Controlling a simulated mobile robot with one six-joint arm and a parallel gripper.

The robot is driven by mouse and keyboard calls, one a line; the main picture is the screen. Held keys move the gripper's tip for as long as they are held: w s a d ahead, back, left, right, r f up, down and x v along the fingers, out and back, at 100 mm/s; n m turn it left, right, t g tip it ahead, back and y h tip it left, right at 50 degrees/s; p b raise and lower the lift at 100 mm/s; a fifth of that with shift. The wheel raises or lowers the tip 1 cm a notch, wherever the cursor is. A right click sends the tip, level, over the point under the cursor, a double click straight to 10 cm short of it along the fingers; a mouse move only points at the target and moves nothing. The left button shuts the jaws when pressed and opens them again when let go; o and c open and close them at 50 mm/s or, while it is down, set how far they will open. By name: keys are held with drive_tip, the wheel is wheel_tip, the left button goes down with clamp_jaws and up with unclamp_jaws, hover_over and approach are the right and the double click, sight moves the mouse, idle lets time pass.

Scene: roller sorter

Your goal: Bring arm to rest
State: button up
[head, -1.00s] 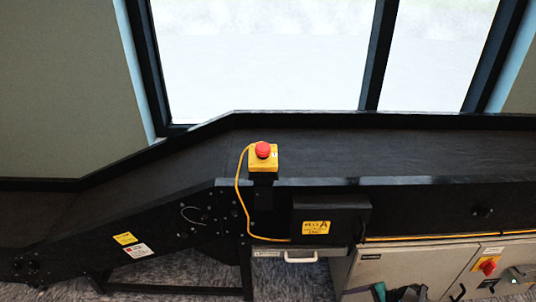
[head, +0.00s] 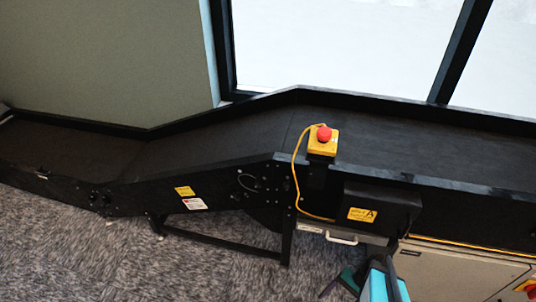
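Part of my arm (head: 382,284), teal with dark parts, shows at the bottom edge of the head view, right of centre. A dark, pointed piece that looks like my gripper (head: 345,282) sticks out to its left, in front of the conveyor's lower side. It is small and partly cut off, so I cannot tell whether its fingers are open or shut. I see nothing held in it.
A black conveyor (head: 220,145) runs across the view, sloping down to the left; its belt is empty. A yellow box with a red stop button (head: 323,135) stands on its near edge. Grey cabinets (head: 455,270) are at lower right. Carpet (head: 70,250) is clear at lower left.

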drive_tip(key=s+a+r+n+g+h+p, duration=0.2)
drive_tip(key=s+a+r+n+h+p, duration=0.3)
drive_tip(key=s+a+r+n+h, duration=0.1)
drive_tip(key=shift+s+a+r+n+g, duration=0.45)
drive_tip(key=shift+s+a+n, duration=0.25)
drive_tip(key=shift+s+a, duration=0.8)
drive_tip(key=shift+w, duration=0.15)
